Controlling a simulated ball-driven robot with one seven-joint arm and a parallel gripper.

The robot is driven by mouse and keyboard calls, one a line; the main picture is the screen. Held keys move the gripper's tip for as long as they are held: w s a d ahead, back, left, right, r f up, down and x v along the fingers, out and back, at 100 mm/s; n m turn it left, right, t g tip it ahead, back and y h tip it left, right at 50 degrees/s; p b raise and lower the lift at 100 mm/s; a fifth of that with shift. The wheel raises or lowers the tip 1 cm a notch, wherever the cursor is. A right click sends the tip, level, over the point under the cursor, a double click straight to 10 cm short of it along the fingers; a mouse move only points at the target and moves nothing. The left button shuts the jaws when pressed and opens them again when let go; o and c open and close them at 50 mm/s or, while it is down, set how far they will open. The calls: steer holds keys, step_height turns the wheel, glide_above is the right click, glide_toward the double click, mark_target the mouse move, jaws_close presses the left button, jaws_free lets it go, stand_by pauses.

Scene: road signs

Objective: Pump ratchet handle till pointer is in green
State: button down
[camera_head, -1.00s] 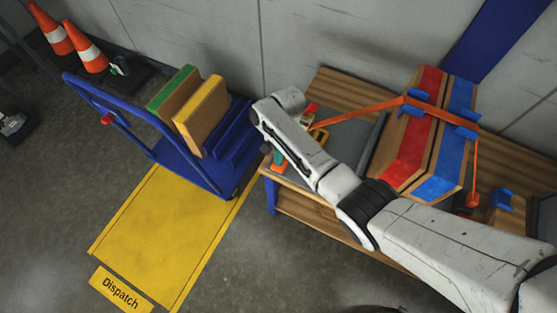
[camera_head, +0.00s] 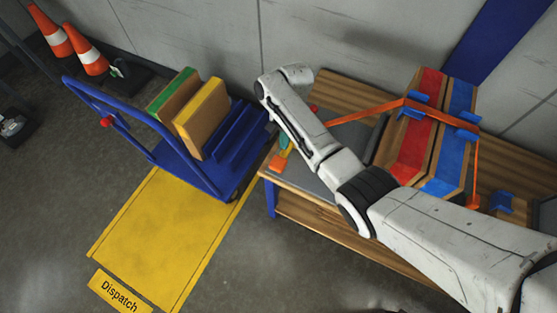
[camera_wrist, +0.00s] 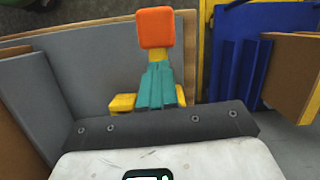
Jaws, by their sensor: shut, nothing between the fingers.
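In the wrist view the ribbed teal fingers of my gripper (camera_wrist: 154,66) are closed together between yellow side pieces. An orange block (camera_wrist: 155,28) shows right at their tips; I cannot tell whether it is the ratchet handle's grip or part of the fingers. In the head view this orange block (camera_head: 277,163) is by the table's left end, with teal of my gripper (camera_head: 284,143) just above it. An orange strap (camera_head: 360,112) runs from behind my arm over a red-and-blue striped bundle (camera_head: 432,135). The pointer and its green zone are not visible; my arm covers that area.
The bundle stands on a wooden table (camera_head: 318,218) against the wall. A small red part (camera_head: 313,107) shows beside my arm. Left of the table is a blue trolley (camera_head: 190,165) with panels, then a yellow Dispatch floor patch (camera_head: 165,235) and traffic cones (camera_head: 88,55).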

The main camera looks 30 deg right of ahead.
mark_target(278, 163)
steer(key=v, duration=0.6)
steer(key=shift+r, duration=0.3)
steer(key=shift+a+p, duration=0.1)
steer(key=shift+p, duration=0.25)
steer(key=s+a+p, duration=0.1)
steer(key=p, duration=0.2)
steer(key=a+f+p, duration=0.1)
steer(key=p, duration=0.2)
steer(key=s+p, duration=0.1)
steer(key=p, duration=0.2)
steer(key=shift+s+a+f, duration=0.25)
steer(key=shift+s+a, duration=0.05)
steer(key=shift+a, duration=0.1)
steer(key=b+x, duration=0.5)
steer(key=x, duration=0.2)
stand_by(0.4)
